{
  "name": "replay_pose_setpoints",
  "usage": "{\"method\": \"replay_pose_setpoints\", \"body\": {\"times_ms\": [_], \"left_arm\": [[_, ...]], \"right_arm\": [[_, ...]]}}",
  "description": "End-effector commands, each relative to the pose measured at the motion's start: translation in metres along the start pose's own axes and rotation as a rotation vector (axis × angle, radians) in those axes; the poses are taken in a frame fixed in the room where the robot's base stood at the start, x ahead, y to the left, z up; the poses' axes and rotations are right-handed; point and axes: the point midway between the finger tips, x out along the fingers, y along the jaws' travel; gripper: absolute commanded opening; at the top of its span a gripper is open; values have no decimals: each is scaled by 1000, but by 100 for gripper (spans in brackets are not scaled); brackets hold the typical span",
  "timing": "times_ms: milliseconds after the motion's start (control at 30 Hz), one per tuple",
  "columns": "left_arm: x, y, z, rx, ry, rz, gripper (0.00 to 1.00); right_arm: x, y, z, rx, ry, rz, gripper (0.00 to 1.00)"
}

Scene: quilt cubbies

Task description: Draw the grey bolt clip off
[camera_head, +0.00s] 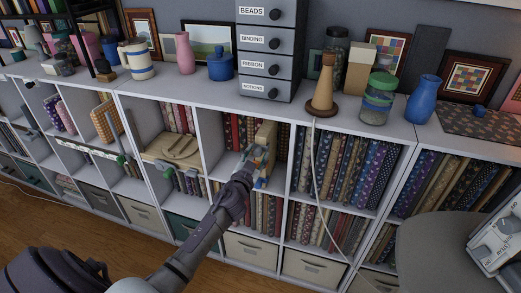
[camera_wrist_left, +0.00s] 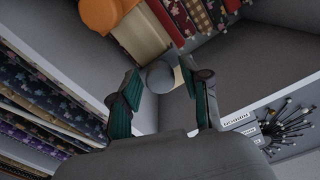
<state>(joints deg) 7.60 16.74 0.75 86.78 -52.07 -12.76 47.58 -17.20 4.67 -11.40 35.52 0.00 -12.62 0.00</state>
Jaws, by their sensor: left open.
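A small grey rounded piece, which looks like the bolt clip (camera_wrist_left: 160,77), shows in the left wrist view between my fingers, near the end of a cream bolt or board (camera_wrist_left: 138,36). My left gripper (camera_wrist_left: 161,72) is open, with one green-padded finger on each side of the grey piece. I cannot tell whether either finger touches it. In the head view my left gripper (camera_head: 256,166) reaches into a middle cubby, in front of a tan upright item (camera_head: 268,136). The clip is not clear there, hidden by the gripper. My right gripper is not in view.
White cubby walls (camera_wrist_left: 280,95) stand close around the gripper. Patterned fabric bolts (camera_head: 333,165) fill the neighbouring cubby. A grey drawer unit (camera_head: 270,45) and a wooden cone (camera_head: 324,85) stand on the shelf top. A grey chair (camera_head: 435,250) is at right.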

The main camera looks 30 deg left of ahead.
Motion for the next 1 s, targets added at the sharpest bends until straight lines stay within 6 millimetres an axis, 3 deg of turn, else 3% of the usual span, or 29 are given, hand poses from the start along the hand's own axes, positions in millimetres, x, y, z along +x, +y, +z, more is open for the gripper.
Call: {"method": "replay_pose_setpoints", "body": {"times_ms": [133, 400, 1000], "left_arm": [[0, 0, 0, 0, 0, 0, 45], [0, 0, 0, 0, 0, 0, 0], [-9, 0, 0, -1, 0, 0, 0]], "right_arm": [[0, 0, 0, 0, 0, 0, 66], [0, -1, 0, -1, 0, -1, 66], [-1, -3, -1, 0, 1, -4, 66]]}}
